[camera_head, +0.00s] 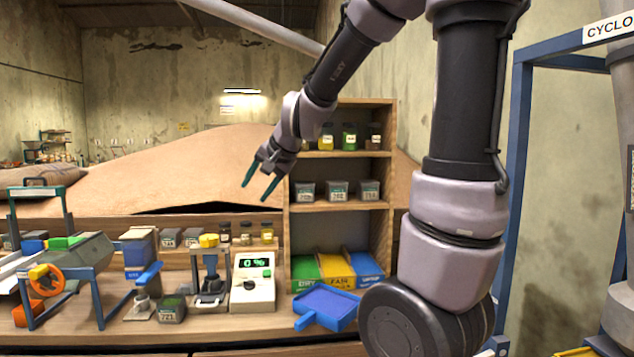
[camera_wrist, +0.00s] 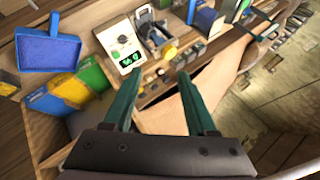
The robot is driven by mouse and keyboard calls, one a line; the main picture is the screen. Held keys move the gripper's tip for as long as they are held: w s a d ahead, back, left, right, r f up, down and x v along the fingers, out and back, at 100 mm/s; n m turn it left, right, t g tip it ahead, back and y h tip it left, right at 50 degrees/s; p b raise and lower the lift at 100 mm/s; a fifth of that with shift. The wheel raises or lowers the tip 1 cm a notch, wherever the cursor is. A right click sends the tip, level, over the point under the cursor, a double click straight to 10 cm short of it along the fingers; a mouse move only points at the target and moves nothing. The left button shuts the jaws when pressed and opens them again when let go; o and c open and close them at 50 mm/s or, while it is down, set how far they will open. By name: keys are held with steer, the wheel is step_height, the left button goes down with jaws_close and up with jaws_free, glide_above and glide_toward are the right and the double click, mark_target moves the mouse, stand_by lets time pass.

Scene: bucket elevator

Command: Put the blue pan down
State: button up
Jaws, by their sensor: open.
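The blue pan (camera_head: 327,307) is a shallow square tray with a short handle. It rests on the wooden bench at the right, in front of the coloured bins, and also shows at the upper left of the wrist view (camera_wrist: 47,52). My gripper (camera_head: 260,187) is open and empty, its two green fingers pointing down and left. It is in the air above the bench, well apart from the pan. In the wrist view the gripper's fingers (camera_wrist: 158,92) are spread with nothing between them.
A white meter (camera_head: 253,281) with a green display stands left of the pan. Bins marked DRY and FAIR (camera_head: 338,270) stand behind it. A shelf (camera_head: 340,206) holds jars and small tubs. A hand-cranked device (camera_head: 65,270) and a blue-handled tool (camera_head: 147,290) fill the bench's left.

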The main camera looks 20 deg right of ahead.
steer(key=s+d+r+n, duration=0.1)
steer(key=s+d+r, duration=0.1)
steer(key=s, duration=0.8)
steer(key=s+d+r+n+g+h, duration=0.1)
steer(key=s+d, duration=0.3)
steer(key=s, duration=0.6)
steer(key=shift+s+d+r+n+h, duration=0.3)
steer(key=shift+d+r+n, duration=0.1)
steer(key=shift+n, duration=0.1)
